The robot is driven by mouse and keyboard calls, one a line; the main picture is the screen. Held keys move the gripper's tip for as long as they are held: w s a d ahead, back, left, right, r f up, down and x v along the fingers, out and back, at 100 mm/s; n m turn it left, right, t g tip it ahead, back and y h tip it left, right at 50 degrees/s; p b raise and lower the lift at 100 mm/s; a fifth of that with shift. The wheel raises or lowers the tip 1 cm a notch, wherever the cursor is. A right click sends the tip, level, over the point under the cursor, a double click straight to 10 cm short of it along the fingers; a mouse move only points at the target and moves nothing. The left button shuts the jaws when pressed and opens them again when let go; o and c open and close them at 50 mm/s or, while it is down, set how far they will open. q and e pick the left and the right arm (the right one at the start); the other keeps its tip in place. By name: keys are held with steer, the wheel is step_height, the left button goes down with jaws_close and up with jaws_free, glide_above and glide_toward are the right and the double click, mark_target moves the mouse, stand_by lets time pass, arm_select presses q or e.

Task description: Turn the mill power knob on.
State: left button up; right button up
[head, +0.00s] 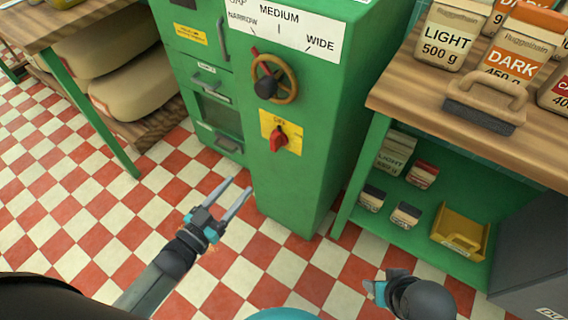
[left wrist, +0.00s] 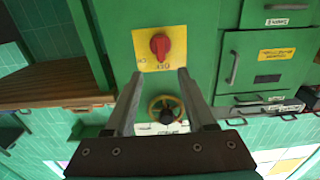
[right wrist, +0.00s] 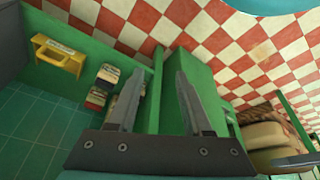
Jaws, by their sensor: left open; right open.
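The mill power knob (head: 278,137) is a red rotary knob on a yellow plate (head: 267,121) on the front of the green mill (head: 300,180). It also shows in the left wrist view (left wrist: 160,45), upside down, with an OFF label on its plate. My left gripper (head: 236,195) is open and empty, below and left of the knob in the head view, apart from it. In the left wrist view its fingers (left wrist: 156,74) point toward the plate. My right gripper (right wrist: 150,75) is open and empty; in the head view it is at the lower right, partly hidden by its own arm.
A wooden handwheel (head: 289,90) sits above the knob. Drawers with handles (head: 222,140) are left of it. A wooden counter (head: 400,95) with bags of coffee and a brush stands right, over a shelf with boxes and a yellow bin (head: 459,232). The checkered floor before the mill is clear.

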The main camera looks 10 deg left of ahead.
arm_select(q)
steer(key=b, duration=0.3)
glide_toward(272, 146)
steer(key=w, duration=0.2)
steer(key=x, duration=0.3)
steer(key=shift+w+d+b, duration=0.1)
steer(key=shift+d+b, duration=0.3)
steer(key=shift+b+x, duration=0.55)
steer(key=shift+x, duration=0.7)
steer(key=shift+b+x, duration=0.3)
steer(key=shift+x, duration=0.45)
arm_select(e)
steer(key=w+a+r+t+y, duration=0.2)
steer(key=w+a+r+t, duration=0.3)
steer(key=shift+a+r+n+t+y, duration=0.25)
steer(key=shift+a+n+t+y, duration=0.05)
arm_select(q)
jaws_close()
